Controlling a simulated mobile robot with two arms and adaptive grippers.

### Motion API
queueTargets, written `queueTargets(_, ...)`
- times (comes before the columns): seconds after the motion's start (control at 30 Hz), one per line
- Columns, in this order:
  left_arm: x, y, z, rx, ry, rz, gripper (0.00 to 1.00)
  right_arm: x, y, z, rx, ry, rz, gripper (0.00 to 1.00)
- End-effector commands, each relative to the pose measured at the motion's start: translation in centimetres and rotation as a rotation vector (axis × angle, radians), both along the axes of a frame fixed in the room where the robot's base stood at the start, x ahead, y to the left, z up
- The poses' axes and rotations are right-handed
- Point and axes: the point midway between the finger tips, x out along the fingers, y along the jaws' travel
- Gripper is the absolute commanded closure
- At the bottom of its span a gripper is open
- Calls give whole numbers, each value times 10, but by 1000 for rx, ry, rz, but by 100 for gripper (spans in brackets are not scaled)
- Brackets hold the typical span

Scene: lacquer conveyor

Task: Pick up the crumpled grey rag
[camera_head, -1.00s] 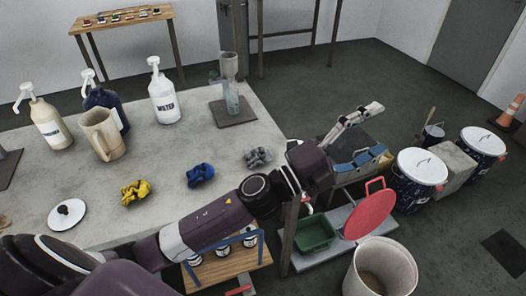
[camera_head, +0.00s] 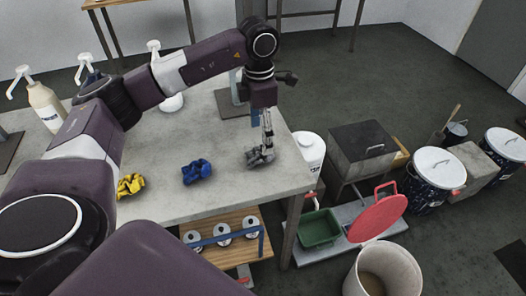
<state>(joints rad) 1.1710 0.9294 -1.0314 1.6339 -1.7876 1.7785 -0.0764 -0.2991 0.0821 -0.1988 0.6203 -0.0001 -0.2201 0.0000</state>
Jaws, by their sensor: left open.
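The crumpled grey rag (camera_head: 255,160) lies on the grey worktable (camera_head: 225,196) near its right end. My left gripper (camera_head: 266,150) points down right at the rag, its fingers overlapping the rag's upper part. It is open; I cannot tell whether the fingers touch the rag. The gripper hides part of the rag. My right gripper is not in view.
A crumpled blue rag (camera_head: 197,172) and a yellow rag (camera_head: 130,185) lie to the left on the table. My left arm hides part of the bottles behind. A white container (camera_head: 311,150) stands off the table's right edge. A bin (camera_head: 384,271) stands at front right.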

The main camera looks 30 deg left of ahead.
Motion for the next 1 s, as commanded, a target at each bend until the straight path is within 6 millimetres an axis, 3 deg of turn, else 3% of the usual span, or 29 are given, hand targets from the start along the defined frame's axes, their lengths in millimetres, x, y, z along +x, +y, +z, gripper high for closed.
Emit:
queueTargets(0.33,-2,7,-32,19,10,7,29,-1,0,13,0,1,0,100)
queueTargets(0.6,0,8,-71,17,8,6,29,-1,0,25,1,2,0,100)
queueTargets(0.87,0,7,-76,16,6,5,29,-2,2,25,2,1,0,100)
queueTargets(1.0,0,7,-75,16,5,5,42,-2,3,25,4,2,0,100)
